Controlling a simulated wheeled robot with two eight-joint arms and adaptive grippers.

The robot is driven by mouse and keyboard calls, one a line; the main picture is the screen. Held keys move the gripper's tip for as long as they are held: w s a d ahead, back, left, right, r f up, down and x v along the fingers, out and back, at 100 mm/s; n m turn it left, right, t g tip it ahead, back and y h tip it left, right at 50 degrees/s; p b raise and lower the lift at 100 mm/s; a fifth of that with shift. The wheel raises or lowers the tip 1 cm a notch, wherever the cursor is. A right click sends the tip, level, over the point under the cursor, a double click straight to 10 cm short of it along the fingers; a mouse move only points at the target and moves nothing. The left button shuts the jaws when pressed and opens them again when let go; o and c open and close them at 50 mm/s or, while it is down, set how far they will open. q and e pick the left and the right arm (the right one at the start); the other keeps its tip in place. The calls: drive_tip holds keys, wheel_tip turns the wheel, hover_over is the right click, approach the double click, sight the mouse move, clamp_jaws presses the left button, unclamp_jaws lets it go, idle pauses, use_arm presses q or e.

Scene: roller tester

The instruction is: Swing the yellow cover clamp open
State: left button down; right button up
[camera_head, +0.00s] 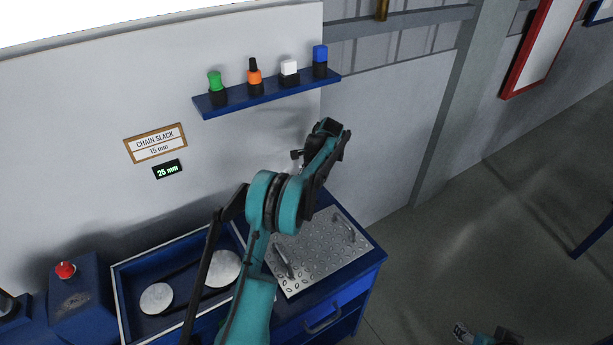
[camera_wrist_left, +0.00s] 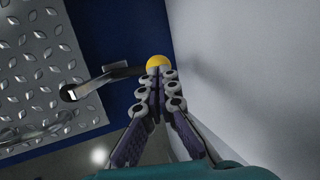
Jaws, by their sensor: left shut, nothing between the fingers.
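The yellow clamp's round knob (camera_wrist_left: 157,62) shows in the left wrist view, right at the tips of my left gripper (camera_wrist_left: 158,74). The gripper's fingers are shut together with nothing between them; whether they touch the knob I cannot tell. A metal bar (camera_wrist_left: 95,82) with a dark round end reaches from near the knob over the edge of the treadplate cover (camera_wrist_left: 30,65). In the head view the cover (camera_head: 318,256) lies flat on the blue cabinet. My left arm hides the clamp and the left fingertips there. Part of my right arm shows at the bottom right; its jaws are unclear.
A pale wall panel (camera_head: 385,140) stands close behind the cabinet. A blue shelf (camera_head: 270,92) with several coloured bottles is above. A tray (camera_head: 120,290) with two round discs and a red button (camera_head: 65,270) are left. Open floor lies to the right.

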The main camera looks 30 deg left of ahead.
use_arm(q)
drive_tip(key=shift+w+a+f+h, duration=0.3)
drive_tip(key=shift+a+h, duration=0.2)
drive_tip(key=shift+w+a+f, duration=0.15)
drive_tip(key=shift+a+f, duration=0.1)
drive_tip(key=shift+f, duration=0.05)
drive_tip(key=shift+w+a+f, duration=0.1)
drive_tip(key=shift+a, duration=0.05)
drive_tip(key=v, duration=1.2)
drive_tip(key=s+d+r+n+t+b, duration=0.2)
drive_tip(key=s+d+r, duration=0.6)
drive_tip(key=s+d+f+n+t+h+b, duration=0.15)
drive_tip(key=s+d, duration=0.35)
drive_tip(key=s, duration=0.5)
drive_tip(key=s+d+f+n+t+h+b, duration=0.15)
drive_tip(key=s+d, duration=0.25)
drive_tip(key=s, duration=0.5)
drive_tip(key=s+d+f+t, duration=0.2)
drive_tip(key=s+d+f, duration=0.2)
drive_tip(key=s+f, duration=0.4)
drive_tip(key=shift+s+f+n+h+b, duration=0.3)
drive_tip(key=shift+s+n+b, duration=0.1)
drive_tip(key=shift+s, duration=0.75)
